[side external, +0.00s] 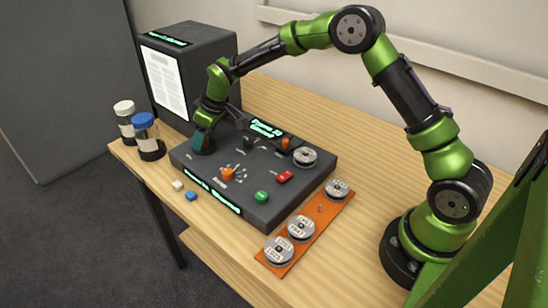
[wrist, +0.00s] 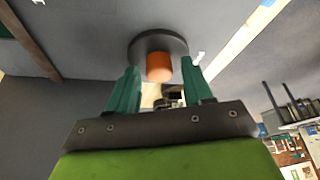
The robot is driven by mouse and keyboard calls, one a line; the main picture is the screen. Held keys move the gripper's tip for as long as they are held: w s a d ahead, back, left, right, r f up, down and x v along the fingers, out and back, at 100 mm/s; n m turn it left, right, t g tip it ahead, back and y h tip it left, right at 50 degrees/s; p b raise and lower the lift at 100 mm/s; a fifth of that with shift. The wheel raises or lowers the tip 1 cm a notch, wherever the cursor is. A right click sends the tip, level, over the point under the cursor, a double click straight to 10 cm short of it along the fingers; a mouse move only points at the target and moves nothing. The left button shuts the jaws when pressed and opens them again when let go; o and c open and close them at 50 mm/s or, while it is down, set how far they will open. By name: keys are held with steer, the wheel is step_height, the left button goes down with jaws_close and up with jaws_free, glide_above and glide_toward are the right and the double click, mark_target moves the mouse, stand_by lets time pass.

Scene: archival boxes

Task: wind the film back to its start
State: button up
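A dark grey film-viewer console (side external: 215,192) lies on the wooden table. A grey reel (side external: 304,155) sits at its right back corner. A lit green display (side external: 266,128) seems to read "Frame 33", with a blurred second line. An orange knob (side external: 227,173), a green button (side external: 261,196) and a red switch (side external: 284,177) are on the top. My gripper (side external: 203,140) is low at the console's left end and hides what is under it. In the wrist view its teal fingers (wrist: 160,72) are apart, with an orange cylindrical handle (wrist: 159,67) on a dark disc (wrist: 158,42) at their tips; contact is unclear.
An orange rack (side external: 270,251) holding 3 reels lies at the console's right front. A dark box (side external: 202,62) with a white sheet stands behind left. White-lidded (side external: 124,108) and blue-lidded (side external: 143,121) jars stand at the left edge. Small white and blue blocks lie in front.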

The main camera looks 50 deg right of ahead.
steer(key=shift+o, duration=0.2)
steer(key=v, duration=1.7)
steer(key=shift+f, duration=0.15)
steer(key=s+d+r+m+t, duration=0.1)
steer(key=s+m, duration=0.3)
steer(key=s, duration=1)
steer(key=s+d+r+m+t, duration=0.1)
steer(key=s+m, duration=0.3)
steer(key=s, duration=1)
steer(key=shift+s+d+r+m+t, duration=0.2)
steer(key=shift+s+r+m+t, duration=0.1)
steer(key=shift+t, duration=0.3)
